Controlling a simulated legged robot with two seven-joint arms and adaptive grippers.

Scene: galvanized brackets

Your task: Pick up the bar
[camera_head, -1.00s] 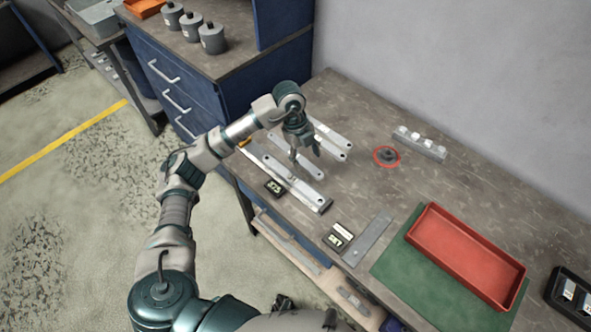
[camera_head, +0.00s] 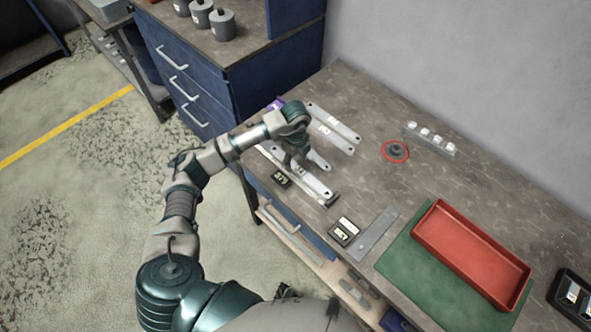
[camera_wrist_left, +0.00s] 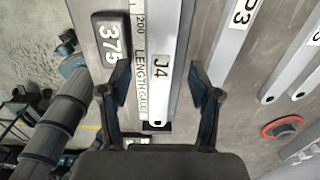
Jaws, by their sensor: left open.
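A pale metal bar marked J4 (camera_wrist_left: 163,60) lies lengthwise beside a scale strip lettered LENGTH GAUGE (camera_wrist_left: 140,45). My left gripper (camera_wrist_left: 158,85) is open, with one finger on each side of the bar and gauge, and the jaws look empty. In the head view, the left gripper (camera_head: 296,163) points down over this front bar (camera_head: 313,184) and hides part of it. Other bars (camera_head: 334,122) lie behind it; in the wrist view one is marked 3 (camera_wrist_left: 236,35). I cannot tell whether the fingers touch anything. My right gripper is out of view.
A black display (camera_wrist_left: 111,40) reading 375 sits close to the left finger. A red-ringed dark piece (camera_head: 395,151) and a block with pale pegs (camera_head: 430,140) stand behind. A red tray (camera_head: 470,254) on a green mat (camera_head: 415,280) lies to the right.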

